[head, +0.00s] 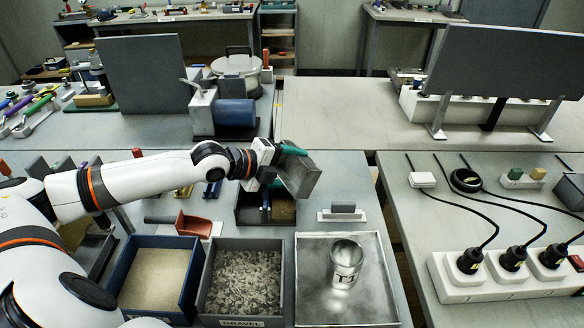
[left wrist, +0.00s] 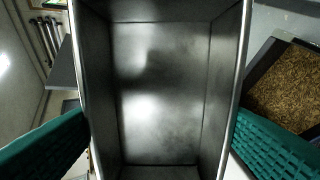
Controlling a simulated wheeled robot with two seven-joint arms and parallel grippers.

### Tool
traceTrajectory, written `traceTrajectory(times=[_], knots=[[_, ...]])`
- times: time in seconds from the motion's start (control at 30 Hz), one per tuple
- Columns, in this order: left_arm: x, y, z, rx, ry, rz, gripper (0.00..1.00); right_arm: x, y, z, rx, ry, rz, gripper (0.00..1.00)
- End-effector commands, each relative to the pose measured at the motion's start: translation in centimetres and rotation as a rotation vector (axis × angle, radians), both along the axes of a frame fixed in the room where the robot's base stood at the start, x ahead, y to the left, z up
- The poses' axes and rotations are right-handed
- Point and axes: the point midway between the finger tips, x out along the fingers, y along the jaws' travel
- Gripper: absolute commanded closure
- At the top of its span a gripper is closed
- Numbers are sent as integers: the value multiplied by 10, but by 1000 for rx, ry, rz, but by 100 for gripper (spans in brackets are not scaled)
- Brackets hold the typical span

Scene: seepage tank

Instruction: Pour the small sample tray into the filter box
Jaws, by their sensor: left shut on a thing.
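My left gripper (head: 281,163), with teal finger pads, is shut on the small grey sample tray (head: 302,179). The tray is held in the air, steeply tilted, at the right of the hand. In the left wrist view the tray (left wrist: 160,90) stands between the pads; its bare metal inside shows no contents that I can make out. A dark box with brown grains, probably the filter box (head: 283,209), sits on the bench below and left of the tray, partly hidden by the gripper. It also shows at the right of the left wrist view (left wrist: 285,88). My right gripper is not in view.
In front stand a blue-rimmed sand bin (head: 155,273), a gravel bin (head: 243,280) and a metal tray (head: 312,305) with a shiny can (head: 346,263). A red scoop (head: 193,225) lies behind the bins. A small grey block (head: 343,208) sits right of the dark box.

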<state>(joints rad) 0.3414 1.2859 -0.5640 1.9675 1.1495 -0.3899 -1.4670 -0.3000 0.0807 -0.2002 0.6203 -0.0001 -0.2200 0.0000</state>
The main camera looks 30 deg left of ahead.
Motion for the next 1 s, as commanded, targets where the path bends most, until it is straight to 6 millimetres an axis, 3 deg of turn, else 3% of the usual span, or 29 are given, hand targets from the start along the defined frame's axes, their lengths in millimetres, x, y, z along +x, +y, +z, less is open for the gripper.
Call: traceTrajectory(times=[0.17, 0.4, 0.6, 1.0], knots=[[5, 2, 9, 19, 44, 10, 63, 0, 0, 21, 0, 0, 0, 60], [16, 2, 21, 121, 253, 26, 63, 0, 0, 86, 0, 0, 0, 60], [18, -4, 26, 220, 425, 12, 63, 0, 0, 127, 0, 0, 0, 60], [18, -9, 32, 323, 590, -2, 63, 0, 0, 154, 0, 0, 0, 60]])
